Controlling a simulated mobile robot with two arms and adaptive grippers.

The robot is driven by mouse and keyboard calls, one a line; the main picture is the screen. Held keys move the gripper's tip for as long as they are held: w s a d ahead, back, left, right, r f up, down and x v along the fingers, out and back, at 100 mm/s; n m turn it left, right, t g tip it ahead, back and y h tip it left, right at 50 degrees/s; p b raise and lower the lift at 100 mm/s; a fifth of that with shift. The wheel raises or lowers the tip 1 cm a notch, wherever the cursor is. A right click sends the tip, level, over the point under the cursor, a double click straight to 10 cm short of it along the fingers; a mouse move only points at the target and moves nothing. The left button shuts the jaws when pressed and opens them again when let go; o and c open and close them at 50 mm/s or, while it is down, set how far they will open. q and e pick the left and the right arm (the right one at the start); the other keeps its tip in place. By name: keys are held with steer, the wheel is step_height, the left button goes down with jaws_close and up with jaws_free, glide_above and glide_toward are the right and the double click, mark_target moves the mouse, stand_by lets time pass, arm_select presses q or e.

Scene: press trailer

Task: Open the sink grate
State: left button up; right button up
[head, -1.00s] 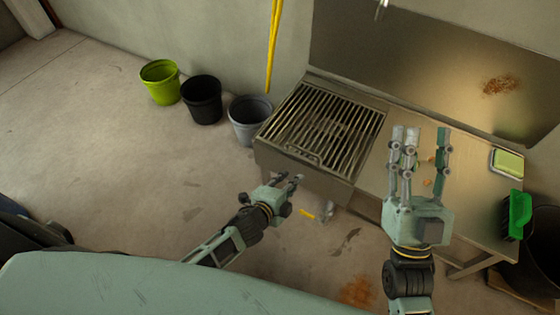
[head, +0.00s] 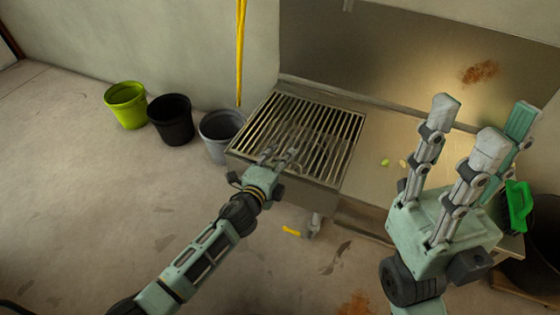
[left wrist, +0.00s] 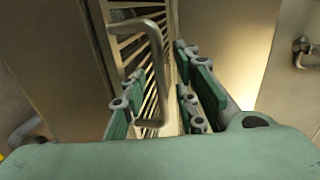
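The sink grate (head: 325,122), a frame of parallel metal bars, lies flat over the sink at the left end of the metal counter. My left gripper (head: 281,154) is at the grate's front edge, with its fingers apart. In the left wrist view the grate's bent-bar handle (left wrist: 157,62) shows between the open fingers (left wrist: 160,100); I cannot tell whether they touch it. In the head view the gripper largely hides the handle. My right gripper (head: 482,125) is raised over the right part of the counter, fingers spread and empty.
A grey bucket (head: 218,137), a black bucket (head: 171,120) and a lime green bucket (head: 126,105) stand on the floor left of the sink. A yellow pole (head: 240,55) is behind. Small scraps (head: 385,162) lie on the counter. A green object (head: 518,205) is at the right edge.

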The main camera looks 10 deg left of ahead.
arm_select(q)
steer(key=shift+w, duration=0.15)
steer(key=shift+c, duration=0.5)
jaws_close()
